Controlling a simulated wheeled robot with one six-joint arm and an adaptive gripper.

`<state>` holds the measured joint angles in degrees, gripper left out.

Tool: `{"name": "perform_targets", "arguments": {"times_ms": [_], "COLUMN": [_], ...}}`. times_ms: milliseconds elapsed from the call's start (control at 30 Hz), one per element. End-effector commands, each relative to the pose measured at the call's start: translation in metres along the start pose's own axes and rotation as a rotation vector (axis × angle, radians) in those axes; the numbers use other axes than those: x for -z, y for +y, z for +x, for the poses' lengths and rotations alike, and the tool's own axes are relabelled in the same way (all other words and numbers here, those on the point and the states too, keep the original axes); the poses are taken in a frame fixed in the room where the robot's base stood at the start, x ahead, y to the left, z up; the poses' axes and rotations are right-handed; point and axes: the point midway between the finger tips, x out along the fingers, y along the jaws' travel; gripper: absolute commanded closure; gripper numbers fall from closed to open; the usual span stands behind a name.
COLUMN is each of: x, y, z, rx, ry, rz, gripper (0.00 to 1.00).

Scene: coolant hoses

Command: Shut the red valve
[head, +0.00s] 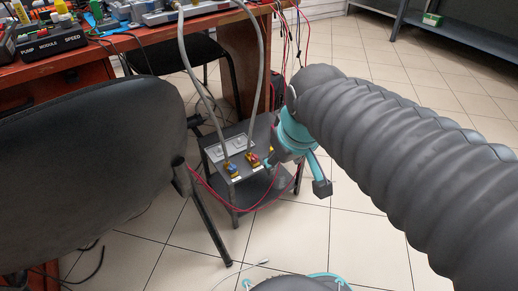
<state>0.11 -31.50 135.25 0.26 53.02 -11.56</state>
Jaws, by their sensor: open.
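The red valve (254,158) is a small fitting with a red handle and brass-coloured parts. It sits on top of a low grey cart, at the foot of a grey hose. A similar valve with a blue handle (230,169) stands just left of it, under a second hose. My gripper (297,175), teal and dark grey, is spread open and empty at the cart's right side. One finger is close to the right of the red valve; I cannot tell whether they touch. The other finger hangs out over the floor. The handle is too small to read its angle clearly.
The cart (214,152) stands below a workbench (52,72) crowded with equipment. Two grey hoses (262,62) rise from the valves to the bench. A black chair (90,165) blocks the left. Red cables (237,208) loop around the cart. Tiled floor (440,85) lies open behind my arm.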

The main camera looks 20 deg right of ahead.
Motion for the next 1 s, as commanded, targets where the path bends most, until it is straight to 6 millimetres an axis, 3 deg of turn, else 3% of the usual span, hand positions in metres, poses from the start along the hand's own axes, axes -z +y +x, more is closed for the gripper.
{"name": "perform_targets", "arguments": {"times_ms": [33, 267, 600, 800, 1000], "x": [0.016, 0.077, 0.154, 0.183, 0.196], "y": [0.003, 0.018, 0.033, 0.038, 0.040], "z": [0.003, 0.029, 0.102, 0.153, 0.185], "rx": [0.005, 0.040, 0.132, 0.198, 0.241], "ry": [-0.027, -0.124, -0.249, -0.305, -0.331], "rz": [-0.044, -0.266, -0.595, -0.766, -0.865], "gripper": [0.48, 0.48, 0.48, 0.48, 0.48]}}
